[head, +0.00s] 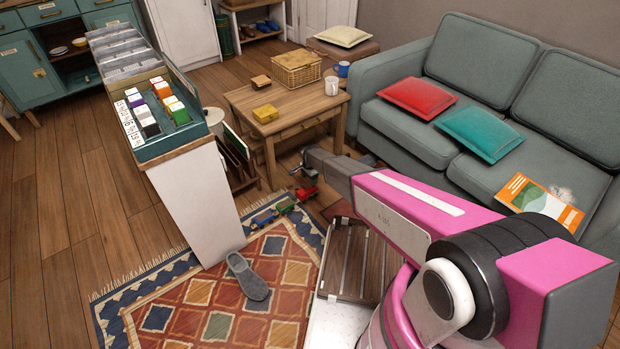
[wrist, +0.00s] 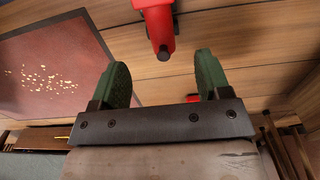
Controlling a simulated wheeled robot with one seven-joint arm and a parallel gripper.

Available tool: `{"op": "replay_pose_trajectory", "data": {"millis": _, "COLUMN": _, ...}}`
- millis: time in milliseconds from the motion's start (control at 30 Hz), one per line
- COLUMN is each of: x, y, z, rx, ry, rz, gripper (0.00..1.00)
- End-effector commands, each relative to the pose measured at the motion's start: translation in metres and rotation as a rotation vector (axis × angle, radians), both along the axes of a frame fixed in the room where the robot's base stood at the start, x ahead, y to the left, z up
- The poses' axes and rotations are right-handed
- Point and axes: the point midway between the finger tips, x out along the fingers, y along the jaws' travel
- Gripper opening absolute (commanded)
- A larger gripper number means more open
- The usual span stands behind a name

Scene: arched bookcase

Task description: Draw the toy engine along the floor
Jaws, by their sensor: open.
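The red toy engine (head: 306,192) stands on the wooden floor by the rug's far corner, close to the low table. Green and blue wagons (head: 264,217) stand in a line behind it on the rug's edge. In the wrist view a red part with a dark round end (wrist: 157,22), apparently of the engine, shows just beyond my fingertips. My gripper (wrist: 163,62) is open, its two green fingers apart with only floor between them. In the head view my gripper (head: 299,172) is just above the engine, partly hidden by my arm.
The low wooden table (head: 240,98) stands close behind the engine. A grey slipper (head: 248,277) lies on the patterned rug (head: 190,310). A white-sided record stand (head: 197,195) is to the left, and the grey sofa (head: 400,130) to the right. A speckled dark red panel (wrist: 50,70) shows in the wrist view.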

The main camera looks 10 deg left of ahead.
Motion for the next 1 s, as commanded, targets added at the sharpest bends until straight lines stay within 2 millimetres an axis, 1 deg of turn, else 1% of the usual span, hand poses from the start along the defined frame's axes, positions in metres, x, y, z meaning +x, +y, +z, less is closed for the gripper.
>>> {"op": "replay_pose_trajectory", "data": {"millis": 167, "x": 0.001, "y": 0.000, "z": -0.015, "rx": -0.001, "ry": 0.001, "rz": 0.001, "gripper": 0.70}}
{"op": "replay_pose_trajectory", "data": {"millis": 267, "x": 0.002, "y": 0.000, "z": -0.029, "rx": -0.001, "ry": 0.001, "rz": 0.001, "gripper": 0.70}}
{"op": "replay_pose_trajectory", "data": {"millis": 600, "x": 0.002, "y": 0.000, "z": -0.085, "rx": 0.000, "ry": 0.000, "rz": 0.002, "gripper": 0.70}}
{"op": "replay_pose_trajectory", "data": {"millis": 700, "x": 0.001, "y": -0.001, "z": -0.096, "rx": -0.001, "ry": 0.001, "rz": 0.002, "gripper": 0.70}}
{"op": "replay_pose_trajectory", "data": {"millis": 833, "x": 0.001, "y": -0.001, "z": -0.102, "rx": 0.000, "ry": 0.000, "rz": 0.002, "gripper": 0.70}}
{"op": "replay_pose_trajectory", "data": {"millis": 1000, "x": 0.000, "y": -0.001, "z": -0.103, "rx": 0.000, "ry": 0.000, "rz": 0.002, "gripper": 0.70}}
